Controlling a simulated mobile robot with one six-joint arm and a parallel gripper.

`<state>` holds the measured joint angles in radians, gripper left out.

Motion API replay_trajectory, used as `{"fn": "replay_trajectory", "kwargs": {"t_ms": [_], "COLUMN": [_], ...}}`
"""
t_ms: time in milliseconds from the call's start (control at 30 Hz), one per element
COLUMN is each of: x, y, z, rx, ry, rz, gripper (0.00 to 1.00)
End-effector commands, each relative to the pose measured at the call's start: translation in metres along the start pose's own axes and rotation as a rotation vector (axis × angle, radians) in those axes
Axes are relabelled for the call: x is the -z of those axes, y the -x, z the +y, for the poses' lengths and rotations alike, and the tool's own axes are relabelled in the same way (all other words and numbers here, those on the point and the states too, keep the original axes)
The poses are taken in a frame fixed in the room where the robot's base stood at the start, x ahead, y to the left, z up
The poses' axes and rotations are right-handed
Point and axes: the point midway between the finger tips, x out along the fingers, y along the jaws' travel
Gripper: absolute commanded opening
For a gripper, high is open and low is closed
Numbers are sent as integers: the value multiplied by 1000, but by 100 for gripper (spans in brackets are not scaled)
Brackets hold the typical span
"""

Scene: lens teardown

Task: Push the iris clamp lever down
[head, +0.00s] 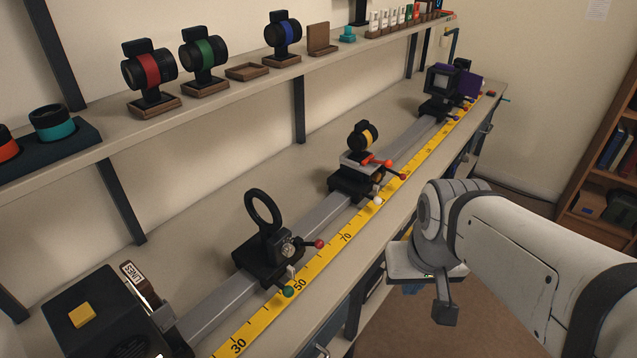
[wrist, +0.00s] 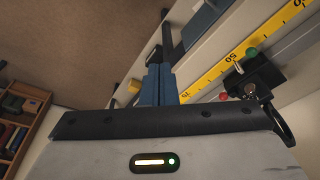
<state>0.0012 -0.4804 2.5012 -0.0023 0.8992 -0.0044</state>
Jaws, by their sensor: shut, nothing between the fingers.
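A carriage (head: 268,258) with an upright black ring (head: 262,208) sits on the rail near the 50 mark. It has a red-tipped lever (head: 318,244) and a green-tipped lever (head: 288,291); I cannot tell for certain which is the iris clamp lever. In the wrist view this carriage (wrist: 255,80) is at the right, with its red tip (wrist: 223,96) and green tip (wrist: 252,51). My gripper's blue fingers (wrist: 159,72) are shut and empty, well apart from the carriage. In the head view, my gripper (head: 412,289) is mostly hidden, off the bench's front side.
A yellow-banded lens carriage (head: 352,183) with several coloured knobs stands farther along the rail. A dark box (head: 90,310) is at the near end. A yellow scale (head: 322,257) runs along the rail. Lens mounts stand on the shelf (head: 210,103). The floor before the bench is clear.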

Motion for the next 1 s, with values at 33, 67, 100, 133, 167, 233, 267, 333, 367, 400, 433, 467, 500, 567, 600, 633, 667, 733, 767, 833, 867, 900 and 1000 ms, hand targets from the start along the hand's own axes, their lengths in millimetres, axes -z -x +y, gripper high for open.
{"fn": "replay_trajectory", "kwargs": {"t_ms": [33,67,100,133,167,233,267,333,367,400,433,467,500,567,600,633,667,733,767,833,867,900,1000], "x": [2,4,9,13,20,38,48,73,84,98,108,118,130,145,154,159,165,173,176,180,182,183,183], "y": [0,0,0,0,0,-2,-3,-8,-10,-14,-18,-22,-27,-35,-41,-44,-48,-55,-57,-61,-62,-62,-63], "z": [-1,-2,-4,-3,-1,-8,-14,-28,-36,-46,-54,-62,-73,-88,-98,-104,-110,-122,-126,-132,-134,-135,-136], "rx": [1,3,6,9,14,28,36,60,72,87,99,111,127,151,165,175,183,201,207,217,220,222,224], "ry": [9,21,48,76,110,226,290,454,528,626,700,771,863,989,1063,1114,1160,1247,1276,1323,1337,1348,1357], "rz": [-2,-4,-7,-11,-17,-33,-40,-58,-65,-74,-80,-84,-88,-95,-98,-100,-101,-102,-101,-102,-101,-100,-100], "gripper": [0,0,0,0,0,0,0,0,0,0,0,0,0,0,0,0,0,0,0,0,0,0,0]}}
